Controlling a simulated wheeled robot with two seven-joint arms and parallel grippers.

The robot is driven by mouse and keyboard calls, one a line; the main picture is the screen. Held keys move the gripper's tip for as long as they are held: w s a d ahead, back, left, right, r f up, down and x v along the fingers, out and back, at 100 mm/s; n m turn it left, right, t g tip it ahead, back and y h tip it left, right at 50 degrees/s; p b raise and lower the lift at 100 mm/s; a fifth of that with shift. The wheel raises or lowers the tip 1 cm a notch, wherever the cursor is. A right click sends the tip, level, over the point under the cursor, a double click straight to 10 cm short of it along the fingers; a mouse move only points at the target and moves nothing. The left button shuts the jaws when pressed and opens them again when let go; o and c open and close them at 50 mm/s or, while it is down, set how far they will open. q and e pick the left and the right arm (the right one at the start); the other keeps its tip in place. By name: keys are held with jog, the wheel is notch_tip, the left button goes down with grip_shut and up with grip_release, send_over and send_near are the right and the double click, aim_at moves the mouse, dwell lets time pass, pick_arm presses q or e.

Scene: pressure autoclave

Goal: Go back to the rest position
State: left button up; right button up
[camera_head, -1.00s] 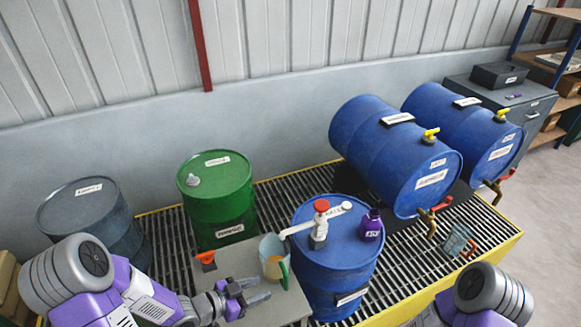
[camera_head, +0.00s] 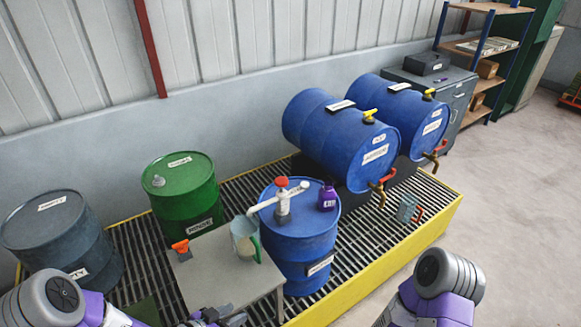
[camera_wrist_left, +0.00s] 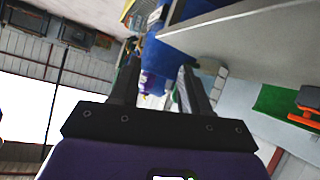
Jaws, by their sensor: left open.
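My left gripper (camera_head: 222,318) is at the bottom edge of the head view, in front of and below the small grey table (camera_head: 215,280). In the left wrist view its two dark fingers (camera_wrist_left: 160,88) are apart with nothing between them. A clear jug with a green handle (camera_head: 245,240) stands upright on the table, apart from the gripper. My right arm (camera_head: 440,290) shows at the lower right, but its gripper is out of view.
An upright blue drum (camera_head: 300,240) with a pump and purple bottle (camera_head: 327,198) stands beside the table. A green drum (camera_head: 183,195), a grey drum (camera_head: 60,240) and two lying blue drums (camera_head: 330,140) are on the yellow-edged grating (camera_head: 395,265). Open floor (camera_head: 510,190) lies right.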

pick_arm(q)
jog(key=s+d+f+n+g+y, duration=0.1)
jog(key=s+d+f+n+g, duration=0.2)
jog(key=s+f, duration=0.3)
jog(key=s+d+f+n+g+y, duration=0.2)
jog(key=s+d+f+n+g, duration=0.1)
jog(key=s+f+n+g, duration=0.2)
notch_tip(320, 180, down, 3)
jog(key=shift+s+d+f+n+y, duration=0.1)
jog(key=shift+s+d+n+y, duration=0.2)
jog(key=shift+s, duration=0.85)
